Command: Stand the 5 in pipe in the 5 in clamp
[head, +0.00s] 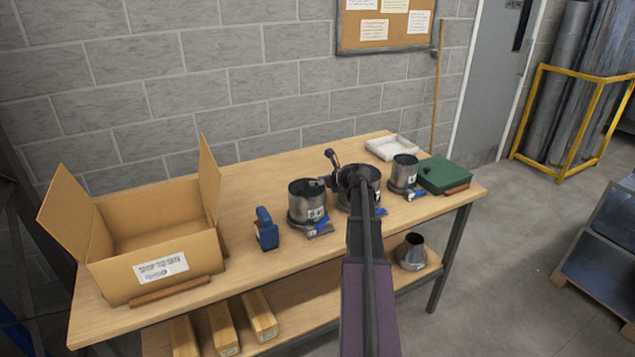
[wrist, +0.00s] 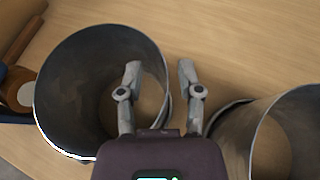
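Three grey sheet-metal cylinders stand on the bench in the head view: a left one (head: 306,198), a middle one (head: 373,177) partly hidden by my arm, and a right one (head: 404,172). Blue-handled clamp parts show low beside them. Their size labels are unreadable, so I cannot tell which is 5 in. Another cylinder (wrist: 295,120) is at lower right.
An open cardboard box (head: 160,268) stands at the left, with a blue tool (head: 266,229) beside it. A white tray (head: 391,147) and a green case (head: 444,174) are at the right.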

